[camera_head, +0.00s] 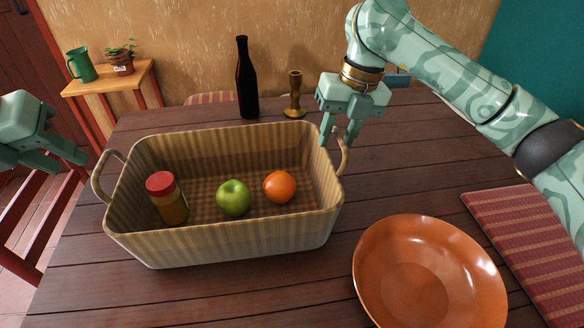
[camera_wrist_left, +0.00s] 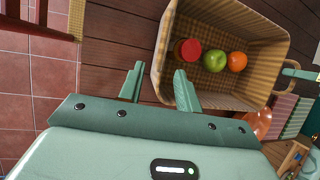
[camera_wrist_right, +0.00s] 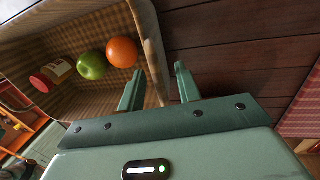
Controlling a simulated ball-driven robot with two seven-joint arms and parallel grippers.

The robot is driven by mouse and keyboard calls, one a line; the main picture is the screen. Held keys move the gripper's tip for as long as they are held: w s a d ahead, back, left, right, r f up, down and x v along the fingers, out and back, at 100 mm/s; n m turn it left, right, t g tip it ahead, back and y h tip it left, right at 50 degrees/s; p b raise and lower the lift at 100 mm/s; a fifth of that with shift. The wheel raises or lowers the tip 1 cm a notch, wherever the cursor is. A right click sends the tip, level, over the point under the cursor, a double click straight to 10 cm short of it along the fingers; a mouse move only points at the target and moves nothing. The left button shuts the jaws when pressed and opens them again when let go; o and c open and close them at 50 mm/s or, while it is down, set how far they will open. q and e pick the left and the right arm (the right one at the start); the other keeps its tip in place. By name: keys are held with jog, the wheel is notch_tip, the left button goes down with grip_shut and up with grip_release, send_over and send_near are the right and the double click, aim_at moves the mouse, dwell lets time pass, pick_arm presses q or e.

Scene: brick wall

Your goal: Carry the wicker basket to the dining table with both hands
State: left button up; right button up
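The wicker basket (camera_head: 230,243) stands upright on the wooden dining table (camera_head: 420,180), with a looped handle at each end. It holds a red-lidded jar (camera_head: 167,198), a green apple (camera_head: 233,198) and an orange (camera_head: 280,186). My left gripper (camera_head: 62,158) is open and empty, left of the left handle (camera_head: 103,177) and apart from it. My right gripper (camera_head: 338,137) is open at the right handle (camera_head: 345,155), fingers pointing down. I cannot tell whether that handle lies between the fingers. The basket also shows in the left wrist view (camera_wrist_left: 162,75) and right wrist view (camera_wrist_right: 152,45).
A copper-coloured bowl (camera_head: 428,270) sits right of the basket, near a striped red placemat (camera_head: 530,240). A dark bottle (camera_head: 246,80) and a brass candlestick (camera_head: 295,95) stand behind it. A red chair (camera_head: 40,225) is at the left. A side stand (camera_head: 110,86) holds a jug and plant.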

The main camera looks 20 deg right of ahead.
jog(key=shift+r, duration=0.25)
pick_arm(q)
jog(key=v, duration=0.4)
jog(key=shift+s+r, duration=0.1)
jog(key=shift+r, duration=0.1)
pick_arm(e)
notch_tip(320, 180, up, 11)
jog(key=d, duration=0.2)
jog(key=shift+s+d+r, duration=0.15)
jog(key=shift+s, duration=0.05)
